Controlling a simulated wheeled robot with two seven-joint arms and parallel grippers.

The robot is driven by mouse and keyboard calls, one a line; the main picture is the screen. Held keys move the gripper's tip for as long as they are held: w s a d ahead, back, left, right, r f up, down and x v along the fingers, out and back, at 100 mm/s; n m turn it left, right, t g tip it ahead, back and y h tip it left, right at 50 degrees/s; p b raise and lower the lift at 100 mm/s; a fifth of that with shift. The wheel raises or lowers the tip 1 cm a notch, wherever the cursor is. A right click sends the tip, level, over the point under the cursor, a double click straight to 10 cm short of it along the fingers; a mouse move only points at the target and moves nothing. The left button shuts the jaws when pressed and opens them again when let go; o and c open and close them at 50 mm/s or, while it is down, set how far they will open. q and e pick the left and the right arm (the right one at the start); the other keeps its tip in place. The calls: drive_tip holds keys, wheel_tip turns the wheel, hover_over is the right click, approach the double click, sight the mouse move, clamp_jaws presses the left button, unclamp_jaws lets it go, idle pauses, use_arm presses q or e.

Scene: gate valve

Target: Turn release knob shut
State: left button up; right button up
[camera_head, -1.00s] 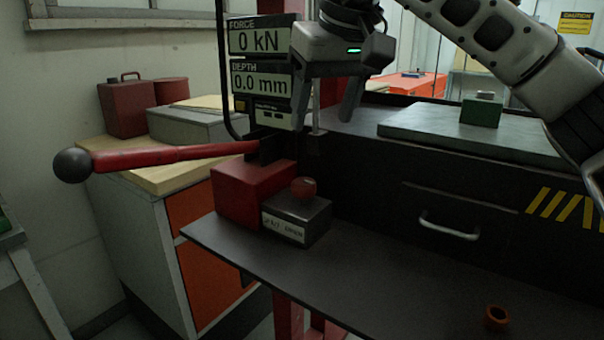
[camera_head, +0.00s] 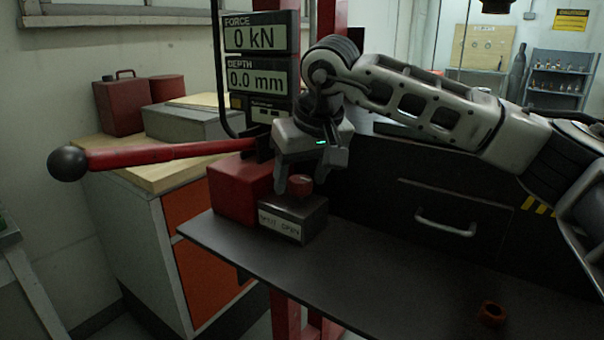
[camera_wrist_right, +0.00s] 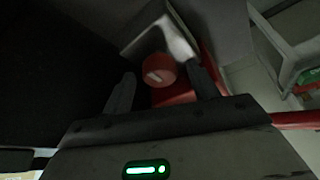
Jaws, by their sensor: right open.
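The release knob (camera_head: 301,184) is a small round red knob on top of a dark box (camera_head: 312,219) with a white label on its front. In the right wrist view the knob (camera_wrist_right: 158,70) shows a pale mark on its face and lies between and beyond the fingertips. My right gripper (camera_head: 312,182) points down over the box, open, with its fingers close to the knob; I cannot tell whether they touch it. Its fingers also show in the right wrist view (camera_wrist_right: 164,84). My left gripper is not in view.
A red block (camera_head: 235,190) adjoins the box, with a long red lever (camera_head: 165,152) reaching left. A display (camera_head: 257,75) reads 0 kN and 0.0 mm. An orange ring (camera_head: 492,314) lies on the dark shelf (camera_head: 370,275), which is mostly clear.

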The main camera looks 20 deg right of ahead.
drive_tip(key=shift+c, duration=0.2)
drive_tip(key=c, duration=0.9)
drive_tip(key=shift+c, duration=0.2)
